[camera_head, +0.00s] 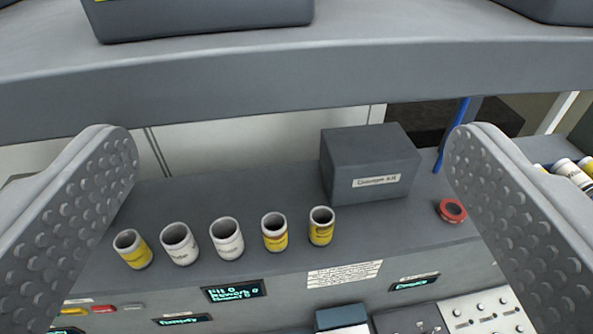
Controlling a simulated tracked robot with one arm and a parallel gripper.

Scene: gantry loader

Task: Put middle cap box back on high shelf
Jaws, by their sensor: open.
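A dark grey box (337,163) with a white label that is hard to read stands upright on the lower grey ledge, right of centre; I cannot tell for certain that it is the middle cap box. The high shelf (290,82) runs across the top of the view, its front edge above and nearer than the box. My gripper (290,138) is open and empty, one pad at the left and one at the right. The box lies farther off between the pads, closer to the right pad in the picture, and neither visibly touches it.
Dark boxes at top left (205,20) and top right (555,8) stand on the high shelf, with a gap between. Several open canisters (227,240) line the lower ledge. A red ring (452,211) lies right of the grey box. Panels with displays (236,291) are below.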

